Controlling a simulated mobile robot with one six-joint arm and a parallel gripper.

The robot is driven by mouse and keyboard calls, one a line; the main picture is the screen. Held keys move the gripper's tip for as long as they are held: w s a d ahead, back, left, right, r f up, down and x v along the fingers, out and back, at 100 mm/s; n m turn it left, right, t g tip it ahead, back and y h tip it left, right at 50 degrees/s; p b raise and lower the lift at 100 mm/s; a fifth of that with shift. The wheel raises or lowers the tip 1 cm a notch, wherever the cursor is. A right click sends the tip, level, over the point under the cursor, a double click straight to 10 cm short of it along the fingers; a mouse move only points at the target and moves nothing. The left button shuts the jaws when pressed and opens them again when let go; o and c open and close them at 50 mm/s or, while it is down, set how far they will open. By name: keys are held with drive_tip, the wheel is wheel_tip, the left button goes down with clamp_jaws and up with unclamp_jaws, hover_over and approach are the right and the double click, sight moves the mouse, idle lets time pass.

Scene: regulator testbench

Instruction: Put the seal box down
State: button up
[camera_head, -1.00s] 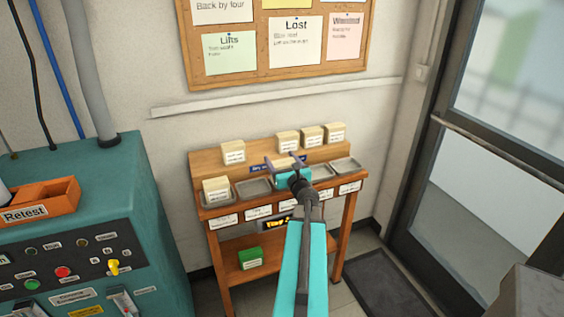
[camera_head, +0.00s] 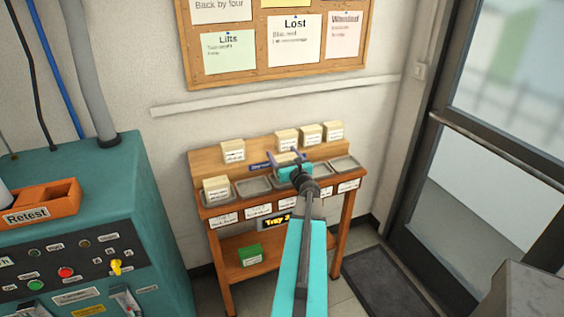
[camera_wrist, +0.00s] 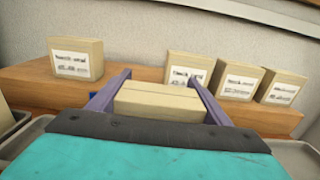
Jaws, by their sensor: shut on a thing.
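My gripper (camera_wrist: 157,88) is shut on a plain cream box (camera_wrist: 158,104), with one purple finger on each side of it. I take this as the seal box; no label shows on its visible faces. In the head view my gripper (camera_head: 287,158) is over the middle of the wooden bench (camera_head: 229,208), near the raised back ledge (camera_head: 205,162). It is close to the row of grey metal trays (camera_head: 253,187). My wrist hides the tray beneath, and I cannot tell whether the box touches anything.
Labelled cream boxes stand on the back ledge, one at left (camera_head: 233,151) and a group at right (camera_head: 311,135). Another box (camera_head: 216,188) sits in the leftmost tray. A "Tray 3" display (camera_head: 275,222) hangs at the front. A green box (camera_head: 250,255) is on the lower shelf.

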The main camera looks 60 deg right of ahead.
drive_tip(key=shift+a+f, duration=0.1)
drive_tip(key=shift+f, duration=1.45)
drive_tip(key=shift+f+b, duration=0.2)
drive_tip(key=shift+b, duration=0.25)
drive_tip(key=o, duration=1.1)
drive_tip(key=shift+r+p, duration=0.25)
drive_tip(key=shift+p, duration=0.1)
drive_tip(key=shift+s+a+f, duration=0.1)
drive_tip(key=shift+s+a, duration=0.1)
drive_tip(key=shift+s, duration=0.1)
drive_tip(key=shift+b+v, duration=1.5)
drive_tip(key=shift+v, duration=2.75)
drive_tip(key=shift+s+a+p, duration=0.2)
drive_tip(key=shift+s+p, duration=0.05)
drive_tip(key=shift+p, duration=0.25)
drive_tip(key=shift+p+v, duration=0.6)
drive_tip(key=shift+v, duration=0.45)
